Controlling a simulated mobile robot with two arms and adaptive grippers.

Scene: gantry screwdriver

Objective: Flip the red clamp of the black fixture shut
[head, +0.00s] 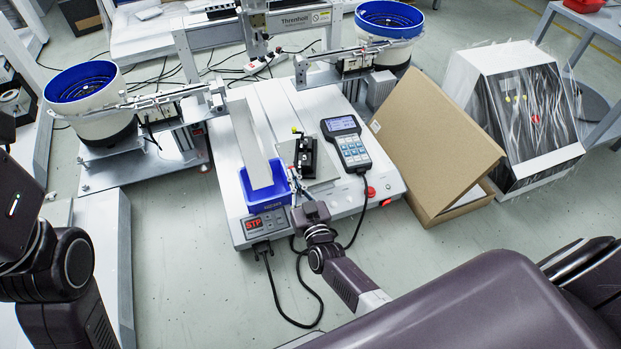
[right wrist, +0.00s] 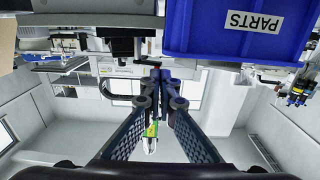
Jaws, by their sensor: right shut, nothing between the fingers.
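The black fixture (head: 306,156) stands on the white machine, between the blue bin and the handheld controller. A small yellow piece shows at its far end; I cannot make out the red clamp or its position in either view. In the right wrist view, a dark block that looks like the fixture (right wrist: 125,42) is at the upper left, beyond the fingertips. My right gripper (head: 296,188) is just in front of the fixture, and its fingers (right wrist: 160,76) meet at the tips with nothing between them. Whether it touches the fixture is unclear. My left gripper is out of view.
The blue bin (head: 264,194), labelled PARTS in the right wrist view (right wrist: 230,28), is close beside the right gripper. The handheld controller (head: 346,144) lies right of the fixture. A red button (head: 370,192) and a cardboard box (head: 432,140) are farther right.

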